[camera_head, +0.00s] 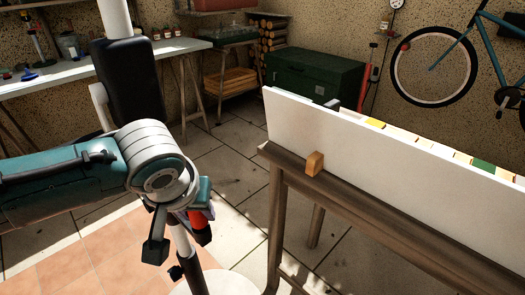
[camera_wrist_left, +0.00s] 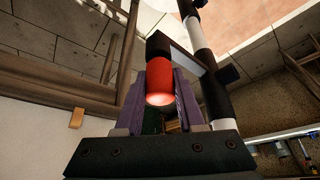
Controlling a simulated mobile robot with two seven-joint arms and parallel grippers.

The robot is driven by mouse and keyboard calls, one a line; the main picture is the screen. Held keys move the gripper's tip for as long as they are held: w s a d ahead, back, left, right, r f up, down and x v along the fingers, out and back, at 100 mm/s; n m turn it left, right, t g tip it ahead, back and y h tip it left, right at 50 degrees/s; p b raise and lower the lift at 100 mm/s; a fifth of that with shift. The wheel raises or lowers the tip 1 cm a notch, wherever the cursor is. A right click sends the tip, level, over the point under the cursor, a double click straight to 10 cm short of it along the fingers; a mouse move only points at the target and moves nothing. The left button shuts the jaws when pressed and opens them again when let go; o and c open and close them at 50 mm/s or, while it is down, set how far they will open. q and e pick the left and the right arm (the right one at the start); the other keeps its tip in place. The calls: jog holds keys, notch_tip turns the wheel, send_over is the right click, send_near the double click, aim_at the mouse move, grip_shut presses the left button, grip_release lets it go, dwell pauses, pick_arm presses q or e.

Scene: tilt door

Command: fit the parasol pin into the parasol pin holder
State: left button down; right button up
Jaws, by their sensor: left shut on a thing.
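My left gripper (camera_head: 199,215) is low in front of the parasol pole (camera_head: 184,240). It is shut on the red parasol pin (camera_head: 198,222). In the left wrist view the pin (camera_wrist_left: 159,82) sits between the two purple finger pads, its lit round end toward the camera and its dark end away. A dark bracket (camera_wrist_left: 196,58), which looks like the pin holder, juts from the black-and-white pole (camera_wrist_left: 205,70) beside the pin. The pin's dark end is close to it; I cannot tell whether they touch or how far it is in. My right gripper is not in view.
A white panel (camera_head: 380,155) stands on a wooden trestle table (camera_head: 400,235) at the right. A workbench (camera_head: 60,85) is at the back left, a green chest (camera_head: 315,80) at the back. The pole's pale base (camera_head: 215,284) rests on the floor. Tiled floor between is open.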

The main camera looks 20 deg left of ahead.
pick_arm(q)
jog(key=shift+f, duration=0.15)
jog(key=shift+c, duration=2.2)
grip_release()
jog(key=p+v, duration=0.3)
jog(key=v, duration=0.7)
jog(key=shift+p, duration=0.4)
